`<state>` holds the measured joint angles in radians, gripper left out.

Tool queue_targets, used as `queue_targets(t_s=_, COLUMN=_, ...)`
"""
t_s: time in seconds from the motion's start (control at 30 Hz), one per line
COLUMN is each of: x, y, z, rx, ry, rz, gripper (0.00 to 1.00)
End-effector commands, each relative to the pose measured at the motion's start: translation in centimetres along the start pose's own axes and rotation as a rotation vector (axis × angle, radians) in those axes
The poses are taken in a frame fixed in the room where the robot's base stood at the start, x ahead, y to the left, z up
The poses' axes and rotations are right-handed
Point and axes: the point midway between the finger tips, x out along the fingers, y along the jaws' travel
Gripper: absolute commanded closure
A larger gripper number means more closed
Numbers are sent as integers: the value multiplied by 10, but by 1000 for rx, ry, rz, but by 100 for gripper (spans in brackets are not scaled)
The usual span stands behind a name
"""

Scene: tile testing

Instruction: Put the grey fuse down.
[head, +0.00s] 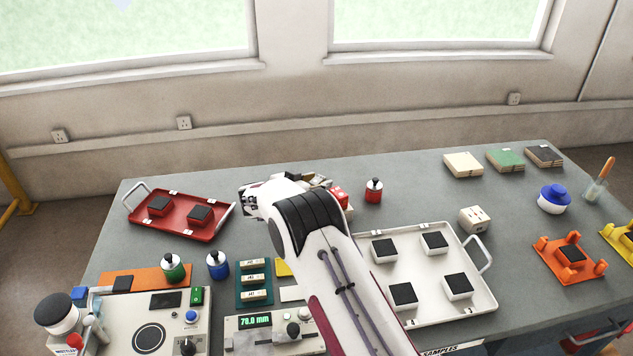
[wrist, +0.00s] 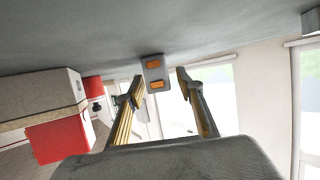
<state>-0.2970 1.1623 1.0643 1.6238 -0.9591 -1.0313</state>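The grey fuse (wrist: 146,72), a small grey block with two orange patches, shows in the wrist view against the grey bench top. That view is upside down, with the bench at its top. My gripper (wrist: 161,82) is open, with one fingertip on each side of the fuse. A gap shows on the right; the left fingertip is very close to the fuse, and I cannot tell whether it touches. The fuse appears to stand on the bench. In the head view my own arm hides the fuse and most of the gripper.
A red-and-cream block (wrist: 60,138) stands close beside the gripper; its red part (head: 340,195) shows in the head view. A red bottle (head: 374,191) is just right of it. A red tray (head: 180,229) lies left, a white tray (head: 421,271) right. The bench behind is clear.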

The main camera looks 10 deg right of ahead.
Motion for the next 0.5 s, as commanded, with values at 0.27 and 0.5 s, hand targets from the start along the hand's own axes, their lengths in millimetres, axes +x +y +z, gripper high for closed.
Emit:
queue_targets(t_s=0.27, x=0, y=0, z=-1, rx=0, ry=0, rz=0, gripper=63)
queue_targets(t_s=0.5, x=-9, y=-1, z=-4, rx=0, ry=0, rz=-1, gripper=63)
